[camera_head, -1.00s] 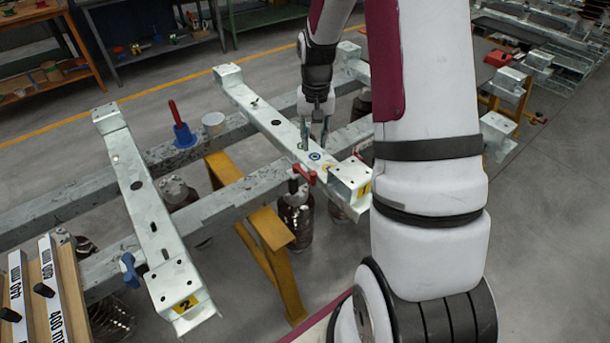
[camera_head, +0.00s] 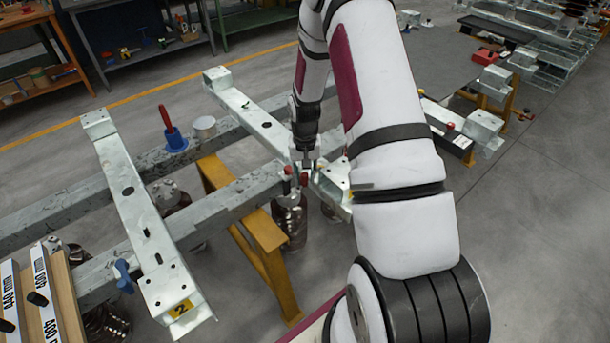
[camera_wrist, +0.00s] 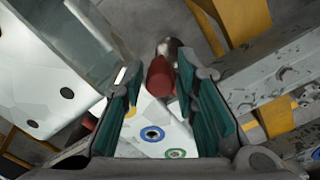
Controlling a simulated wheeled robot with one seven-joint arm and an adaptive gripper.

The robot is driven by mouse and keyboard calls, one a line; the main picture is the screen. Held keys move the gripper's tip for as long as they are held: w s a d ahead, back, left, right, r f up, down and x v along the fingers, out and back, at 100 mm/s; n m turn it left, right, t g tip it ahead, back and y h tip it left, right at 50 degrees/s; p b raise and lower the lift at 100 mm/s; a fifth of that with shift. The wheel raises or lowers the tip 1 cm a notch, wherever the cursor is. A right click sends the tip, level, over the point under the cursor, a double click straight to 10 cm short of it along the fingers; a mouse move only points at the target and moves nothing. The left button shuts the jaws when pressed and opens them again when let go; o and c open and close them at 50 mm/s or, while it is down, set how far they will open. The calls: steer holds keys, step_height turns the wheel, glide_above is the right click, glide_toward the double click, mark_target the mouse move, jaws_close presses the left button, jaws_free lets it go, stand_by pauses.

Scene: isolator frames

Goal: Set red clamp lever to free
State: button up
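The red clamp lever (camera_head: 304,180) is at the near end of the right-hand galvanised cross beam (camera_head: 238,98), where it meets the front rail. My gripper (camera_head: 306,164) is right above it, pointing down. In the wrist view the lever's rounded red end (camera_wrist: 160,78) shows between the fingers' teal pads, and the fingers (camera_wrist: 158,105) are spread apart. I cannot tell whether either pad touches the lever. More red shows behind the left finger. The lever's pivot is mostly hidden.
A left cross beam (camera_head: 127,190) carries a blue lever (camera_head: 124,276) and a yellow "2" label. A yellow trestle (camera_head: 266,232) stands below.

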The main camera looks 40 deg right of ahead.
jaws_close()
steer(key=shift+a, duration=0.1)
steer(key=w+a+m+b, duration=0.6)
steer(key=w+a+m, duration=0.1)
steer(key=m, duration=0.8)
steer(key=shift+w+a, duration=0.3)
steer(key=shift+a, duration=0.55)
stand_by(0.3)
